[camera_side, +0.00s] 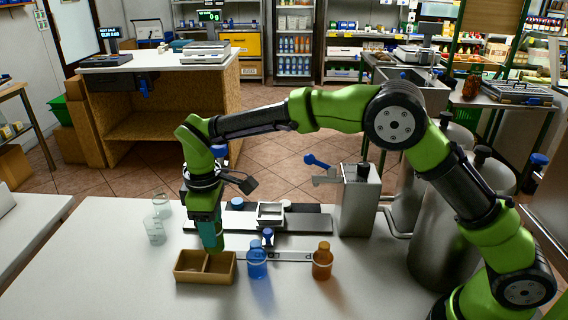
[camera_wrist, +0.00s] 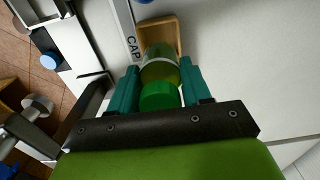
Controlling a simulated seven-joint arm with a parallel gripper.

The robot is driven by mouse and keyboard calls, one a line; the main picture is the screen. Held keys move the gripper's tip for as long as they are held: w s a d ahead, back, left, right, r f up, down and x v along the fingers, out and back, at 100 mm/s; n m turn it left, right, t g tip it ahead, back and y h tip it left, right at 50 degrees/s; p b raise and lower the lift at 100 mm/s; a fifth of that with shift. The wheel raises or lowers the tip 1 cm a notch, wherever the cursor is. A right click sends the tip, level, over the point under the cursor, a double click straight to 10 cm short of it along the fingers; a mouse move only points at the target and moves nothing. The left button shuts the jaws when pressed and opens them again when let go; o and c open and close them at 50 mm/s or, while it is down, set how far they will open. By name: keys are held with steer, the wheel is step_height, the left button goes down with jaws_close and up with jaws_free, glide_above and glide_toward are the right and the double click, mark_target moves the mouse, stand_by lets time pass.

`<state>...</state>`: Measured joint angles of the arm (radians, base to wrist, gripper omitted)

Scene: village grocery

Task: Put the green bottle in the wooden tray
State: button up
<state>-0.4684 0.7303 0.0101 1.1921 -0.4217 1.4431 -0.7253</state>
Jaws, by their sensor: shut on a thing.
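The green bottle (camera_wrist: 160,72) is held between the two teal fingers of my gripper (camera_wrist: 160,84), with its green cap toward the wrist camera. In the side view my gripper (camera_side: 207,228) points down over the wooden tray (camera_side: 205,279), and its fingers hide most of the bottle. The tray has two compartments with a divider between them. Part of it shows beyond the bottle in the wrist view (camera_wrist: 158,30). The bottle appears above the tray; I cannot tell whether its base is below the rim.
A blue bottle (camera_side: 257,262) and an orange bottle (camera_side: 322,262) stand right of the tray. Glass beakers (camera_side: 155,230) stand behind it at left. A scale-like device with a small white tray (camera_side: 271,212) and a metal box (camera_side: 360,200) stand behind.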

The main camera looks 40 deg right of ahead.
mark_target(216, 250)
steer(key=shift+f, duration=3.35)
steer(key=shift+f, duration=0.45)
steer(key=o, duration=1.5)
steer(key=shift+r, duration=0.1)
steer(key=shift+r, duration=3.9)
